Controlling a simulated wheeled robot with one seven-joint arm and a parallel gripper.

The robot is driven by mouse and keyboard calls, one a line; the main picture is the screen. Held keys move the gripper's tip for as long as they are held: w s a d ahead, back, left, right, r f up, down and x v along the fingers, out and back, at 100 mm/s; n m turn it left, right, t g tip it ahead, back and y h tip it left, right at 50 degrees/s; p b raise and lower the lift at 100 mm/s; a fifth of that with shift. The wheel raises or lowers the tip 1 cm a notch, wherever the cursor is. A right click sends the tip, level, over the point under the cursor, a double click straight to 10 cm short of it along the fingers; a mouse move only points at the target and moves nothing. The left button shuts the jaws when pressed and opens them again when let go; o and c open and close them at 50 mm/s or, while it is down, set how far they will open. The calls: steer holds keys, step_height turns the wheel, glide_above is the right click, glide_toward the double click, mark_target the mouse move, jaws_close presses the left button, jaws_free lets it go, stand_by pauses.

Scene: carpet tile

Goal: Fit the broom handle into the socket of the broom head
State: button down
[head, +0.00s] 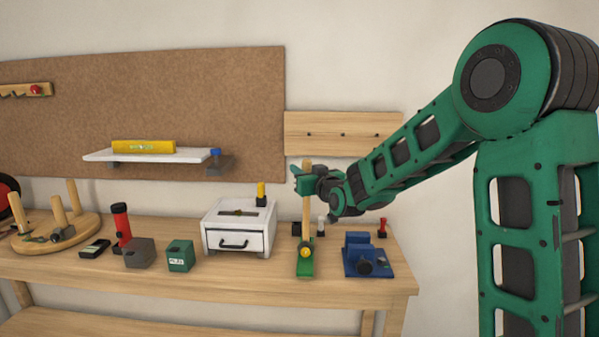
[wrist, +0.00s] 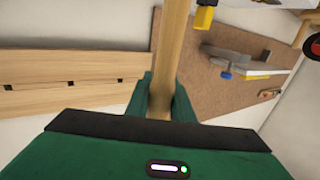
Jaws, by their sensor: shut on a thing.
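The broom handle (head: 306,213) is a pale wooden stick, standing about upright over the workbench in the head view. My gripper (head: 305,182) is shut on it near its upper end. In the wrist view the handle (wrist: 172,48) runs up the picture from between the green fingers of my gripper (wrist: 162,98). The broom head (head: 305,268) is a green block on the bench with a round yellow part (head: 305,251) on it. The handle's lower end meets the yellow part in the picture; I cannot tell whether it is inside, touching, or in front or behind.
A white drawer box (head: 225,232) stands left of the broom head, and a blue vise-like tool (head: 366,258) stands right. A green box (head: 180,256) and grey block (head: 139,253) sit further left. A wall shelf (head: 190,155) and peg rail (head: 365,134) are behind.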

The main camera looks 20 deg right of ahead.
mark_target(306, 203)
steer(key=shift+f, duration=1.85)
steer(key=c, duration=1.5)
jaws_free()
steer(key=shift+o, duration=0.2)
steer(key=s+d, duration=0.1)
steer(key=s, duration=0.9)
steer(key=shift+s+d, duration=0.25)
steer(key=shift+d, duration=0.05)
steer(key=shift+d+f, duration=0.1)
steer(key=shift+f, duration=0.05)
